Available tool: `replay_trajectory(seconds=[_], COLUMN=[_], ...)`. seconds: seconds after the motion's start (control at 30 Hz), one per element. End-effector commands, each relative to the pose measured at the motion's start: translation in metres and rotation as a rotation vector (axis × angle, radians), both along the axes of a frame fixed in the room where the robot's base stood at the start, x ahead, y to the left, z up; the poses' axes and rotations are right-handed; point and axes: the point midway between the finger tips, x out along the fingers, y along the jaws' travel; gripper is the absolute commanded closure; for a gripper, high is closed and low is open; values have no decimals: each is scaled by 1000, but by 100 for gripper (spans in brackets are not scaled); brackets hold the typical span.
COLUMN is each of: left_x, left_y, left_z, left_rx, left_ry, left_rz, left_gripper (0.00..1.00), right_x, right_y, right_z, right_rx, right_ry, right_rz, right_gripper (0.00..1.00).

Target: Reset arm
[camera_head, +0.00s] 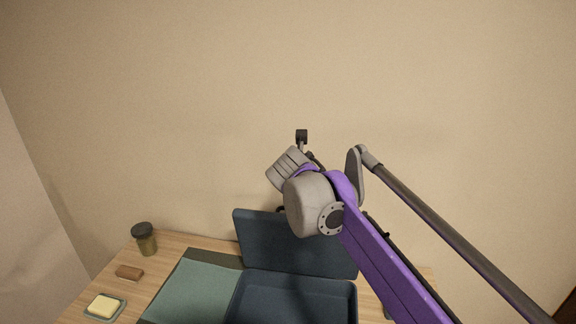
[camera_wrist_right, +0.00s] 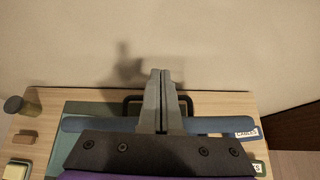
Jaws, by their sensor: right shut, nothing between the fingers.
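My right arm reaches in from the lower right in the head view, raised in front of the wall and above the table (camera_head: 170,248). In the right wrist view my right gripper (camera_wrist_right: 161,72) is shut and empty, its two grey fingers pressed together. It is over the far edge of the table and the raised lid of a dark blue case (camera_head: 295,243). In the head view the fingers are hidden behind the wrist. My left gripper is in neither view.
The case stands open on a green mat (camera_head: 195,290); its lid (camera_wrist_right: 210,126) carries a white label (camera_wrist_right: 246,133). A jar (camera_head: 145,240), a brown block (camera_head: 129,272) and a dish with a yellow bar (camera_head: 104,306) stand at the left. The wall is behind.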

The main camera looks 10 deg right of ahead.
Motion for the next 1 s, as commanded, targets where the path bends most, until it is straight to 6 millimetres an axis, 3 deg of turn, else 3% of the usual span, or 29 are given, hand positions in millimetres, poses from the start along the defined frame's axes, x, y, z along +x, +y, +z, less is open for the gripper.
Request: replay_trajectory(seconds=[0.17, 0.4, 0.6, 0.7, 0.83, 1.0], left_x=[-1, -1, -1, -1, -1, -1], left_y=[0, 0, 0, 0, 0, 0], left_z=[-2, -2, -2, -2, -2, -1], left_rx=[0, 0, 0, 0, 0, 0], left_ry=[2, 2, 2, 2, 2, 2], left_rz=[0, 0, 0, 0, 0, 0], left_gripper=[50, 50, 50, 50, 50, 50], right_x=[-58, -166, -255, -289, -318, -331], right_y=[-28, -57, -62, -59, -55, -53], right_z=[-38, -119, -195, -229, -257, -271], right_rx=[389, 1072, 1567, 1750, 1897, 1966], right_ry=[-30, -102, -175, -209, -243, -263], right_rz=[-294, -898, -1446, -1687, -1910, -2026], right_gripper=[100, 100, 100, 100, 100, 100])
